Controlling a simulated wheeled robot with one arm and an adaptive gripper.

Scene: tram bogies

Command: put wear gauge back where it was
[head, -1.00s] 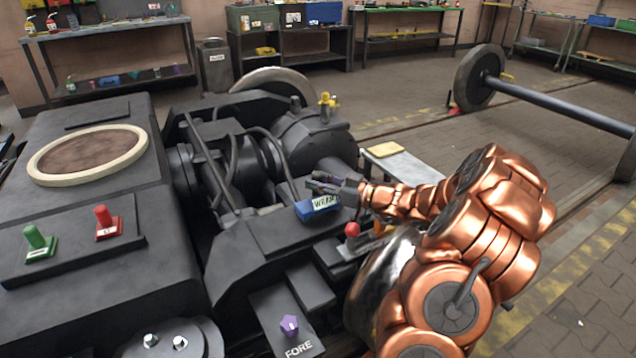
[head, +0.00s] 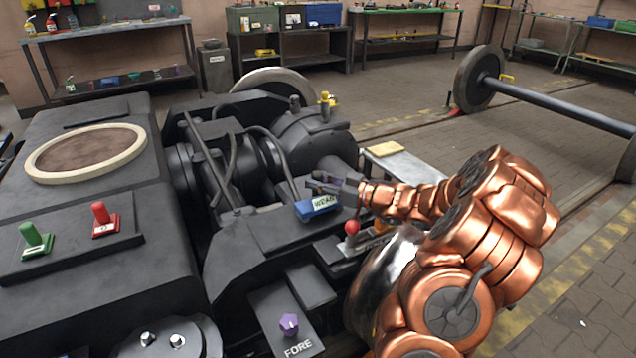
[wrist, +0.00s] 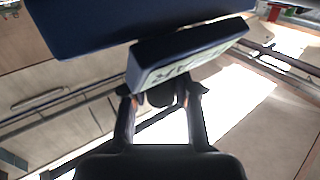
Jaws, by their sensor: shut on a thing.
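The wear gauge (head: 319,206) is a blue block with a white lettered label. In the head view it sits at my gripper (head: 328,186), above the dark bogie frame near its middle. In the wrist view the blue gauge (wrist: 190,52) fills the upper middle, with its label facing my fingers. My gripper (wrist: 160,93) is shut on the gauge. I cannot tell whether the gauge touches the frame below it. The fingertips are partly hidden by the gauge.
A red-knobbed lever (head: 352,228) stands just right of the gauge. A purple knob (head: 289,324) is on the FORE plate in front. Green (head: 37,240) and red (head: 104,219) handles stand at left. A yellow fitting (head: 326,105) rises behind. A wheelset (head: 560,102) lies at right.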

